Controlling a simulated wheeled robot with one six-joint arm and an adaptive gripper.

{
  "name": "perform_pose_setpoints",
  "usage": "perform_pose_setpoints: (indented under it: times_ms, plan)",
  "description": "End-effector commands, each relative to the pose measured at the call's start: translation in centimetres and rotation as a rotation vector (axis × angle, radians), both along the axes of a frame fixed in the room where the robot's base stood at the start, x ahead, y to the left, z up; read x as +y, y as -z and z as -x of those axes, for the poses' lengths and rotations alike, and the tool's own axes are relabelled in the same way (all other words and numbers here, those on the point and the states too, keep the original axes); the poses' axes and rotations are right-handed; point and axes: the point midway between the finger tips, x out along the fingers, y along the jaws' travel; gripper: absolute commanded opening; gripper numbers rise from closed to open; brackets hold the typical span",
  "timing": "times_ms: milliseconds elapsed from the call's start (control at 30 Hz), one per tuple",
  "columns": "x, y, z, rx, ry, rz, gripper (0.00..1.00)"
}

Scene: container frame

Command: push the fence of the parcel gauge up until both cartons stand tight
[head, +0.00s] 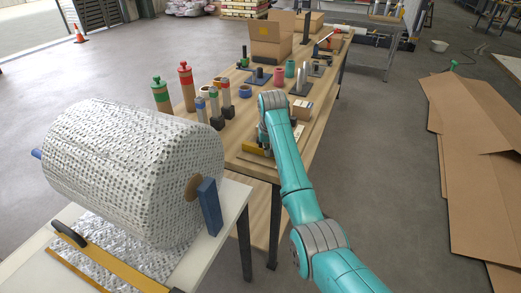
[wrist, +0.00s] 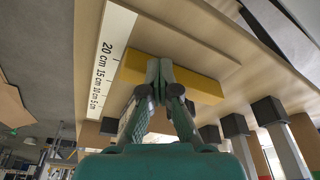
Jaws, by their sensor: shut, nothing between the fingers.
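The yellow fence (wrist: 205,88) lies across the pale wooden board of the parcel gauge (wrist: 215,60) in the wrist view, beside a white scale strip (wrist: 104,55) marked in centimetres. It also shows in the head view (head: 254,149), left of my arm. My gripper (wrist: 160,66) is shut and empty, its fingertips at the middle of the fence. They overlap the fence in view; I cannot tell whether they touch it. A small brown carton (head: 302,108) shows beyond my wrist in the head view. The second carton is not clearly visible, and my arm hides part of the gauge.
Dark-based posts (head: 216,117) and red and green capped cylinders (head: 187,86) stand left of the gauge. An open cardboard box (head: 270,40) stands farther back. A large wrapped roll (head: 135,165) fills the near left.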

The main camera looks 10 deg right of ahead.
Motion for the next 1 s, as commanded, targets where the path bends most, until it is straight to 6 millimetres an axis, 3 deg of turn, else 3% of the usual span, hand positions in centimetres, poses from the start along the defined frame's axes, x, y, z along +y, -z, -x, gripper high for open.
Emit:
perform_pose_setpoints:
  times_ms: [33,133,1000]
  plan:
    - [0.39,2.41,0.88,0.038,-0.005,-0.005,0.0]
    - [0.46,2.78,0.89,0.038,-0.007,-0.006,0.0]
    - [0.27,2.74,0.76,0.033,-0.005,-0.004,0.0]
